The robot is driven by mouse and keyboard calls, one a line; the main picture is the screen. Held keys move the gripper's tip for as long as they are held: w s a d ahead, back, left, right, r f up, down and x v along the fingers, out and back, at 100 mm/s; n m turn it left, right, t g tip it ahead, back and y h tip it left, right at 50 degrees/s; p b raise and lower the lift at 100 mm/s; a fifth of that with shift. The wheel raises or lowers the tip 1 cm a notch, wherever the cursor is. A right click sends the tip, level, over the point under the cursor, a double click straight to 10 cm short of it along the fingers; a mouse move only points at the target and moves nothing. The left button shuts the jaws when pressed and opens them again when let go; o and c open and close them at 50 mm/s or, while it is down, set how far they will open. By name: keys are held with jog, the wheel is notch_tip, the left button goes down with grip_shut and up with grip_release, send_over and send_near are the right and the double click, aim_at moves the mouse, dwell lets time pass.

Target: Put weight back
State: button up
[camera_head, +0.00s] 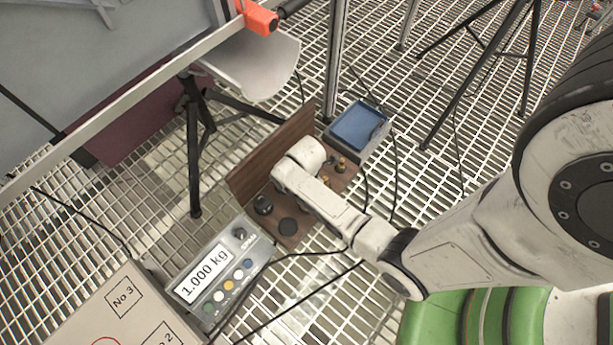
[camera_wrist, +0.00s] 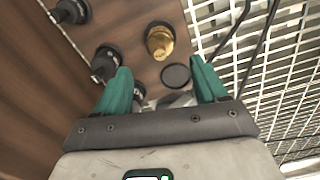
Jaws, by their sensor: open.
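A wooden weight rack (camera_head: 258,170) with an upright back board stands on the grating in the head view. A black weight (camera_head: 263,204) and a flat dark disc (camera_head: 288,227) show at its near end; small brass weights (camera_head: 340,164) show at its far end. My gripper (camera_wrist: 163,84) is open over the rack, its green fingers apart. In the wrist view a brass weight (camera_wrist: 160,41) stands ahead of the fingertips. Dark weights (camera_wrist: 105,64) stand at the left, and a flat black disc (camera_wrist: 176,77) lies between the fingers. My wrist hides the fingers in the head view.
A display unit (camera_head: 215,272) reads 1.000 kg beside the rack. A labelled pale panel (camera_head: 110,310) is at lower left. A blue tray (camera_head: 357,125) lies behind the rack. Tripod legs (camera_head: 193,150) and black cables cross the grating.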

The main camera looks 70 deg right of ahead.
jog(key=shift+r, duration=0.9)
jog(key=shift+a+r+p, duration=0.2)
jog(key=shift+r+p, duration=0.1)
jog(key=s+a+r+m, duration=0.3)
jog(key=r+m, duration=0.3)
jog(key=r, duration=0.3)
jog(key=s+a+r+m+t, duration=0.1)
jog(key=s+a+r+m, duration=0.3)
jog(key=r, duration=0.5)
jog(key=a+m, duration=0.2)
jog(key=m, duration=0.1)
jog(key=shift+s, duration=0.25)
